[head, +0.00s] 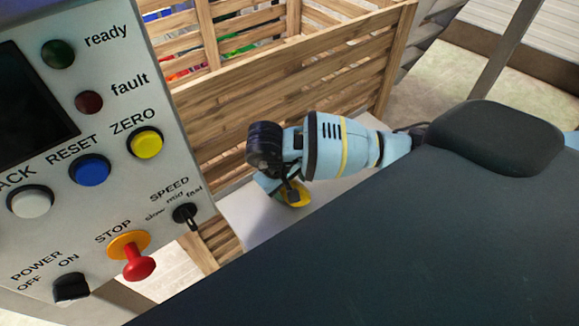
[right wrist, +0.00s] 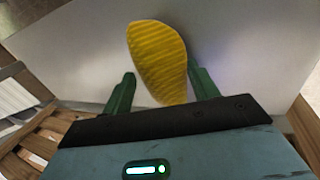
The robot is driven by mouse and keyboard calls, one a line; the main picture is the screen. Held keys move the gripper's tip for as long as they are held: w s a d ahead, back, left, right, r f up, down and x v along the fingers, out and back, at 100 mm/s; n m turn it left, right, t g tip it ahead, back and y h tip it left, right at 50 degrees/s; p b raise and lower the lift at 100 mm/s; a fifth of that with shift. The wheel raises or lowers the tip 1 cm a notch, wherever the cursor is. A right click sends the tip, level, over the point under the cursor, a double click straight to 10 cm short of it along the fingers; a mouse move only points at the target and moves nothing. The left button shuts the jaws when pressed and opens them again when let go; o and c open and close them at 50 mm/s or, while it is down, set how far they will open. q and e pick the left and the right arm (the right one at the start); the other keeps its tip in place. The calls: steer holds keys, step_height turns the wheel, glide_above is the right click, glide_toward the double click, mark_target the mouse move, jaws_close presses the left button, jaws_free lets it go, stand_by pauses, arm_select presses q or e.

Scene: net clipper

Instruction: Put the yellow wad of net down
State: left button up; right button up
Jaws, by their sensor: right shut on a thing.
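The yellow wad of net (right wrist: 157,52) is a ribbed, rounded oblong lump in the right wrist view. It also shows in the head view (head: 296,198), small and partly hidden by my right gripper. My right gripper (right wrist: 162,84) has green fingers on either side of the wad and is shut on it. In the head view my right gripper (head: 284,193) points down over a pale flat surface (head: 248,214). I cannot tell whether the wad touches that surface. My left gripper is not in view.
A slatted wooden crate (head: 300,90) with coloured things inside stands behind my right arm. A control panel (head: 95,140) with buttons and a red stop knob fills the left. A dark padded thing (head: 400,235) fills the lower right. The pale surface around the wad looks clear.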

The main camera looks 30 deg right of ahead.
mark_target(282, 191)
steer(key=shift+f, duration=0.15)
steer(key=o, duration=0.9)
steer(key=shift+o, duration=0.2)
steer(key=shift+v, duration=3.9)
steer(key=shift+s+f, duration=0.1)
